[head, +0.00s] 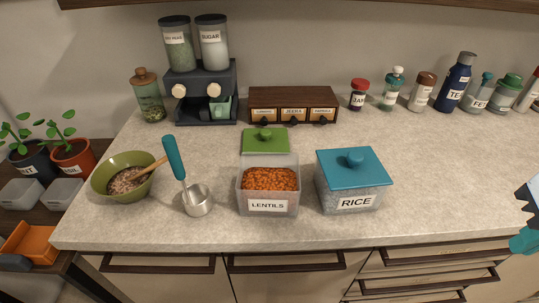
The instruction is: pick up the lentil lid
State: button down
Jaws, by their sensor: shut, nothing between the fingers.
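The lentil lid (252,147) is a flat green square with a small round green knob on top. It lies on the counter just behind the open clear lentils container (242,205), partly hidden by that container's back rim. The container holds orange lentils and has a "LENTILS" label. At the right edge, a pale blue and teal part of my arm shows, cut off by the frame. It is far to the right of the lid.
The rice container (330,200) with a teal lid stands right of the lentils. A steel scoop cup (198,203) with a teal handle and a green bowl (103,185) stand left. A small drawer box (275,96) is behind the lid.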

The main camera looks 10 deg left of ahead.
aim_at(271, 139)
jog(key=k, duration=1.3)
jog(key=u, duration=0.45)
jog(key=i, duration=0.55)
jog(key=u, duration=0.6)
jog(key=i, duration=1)
jog(key=z, duration=0.15)
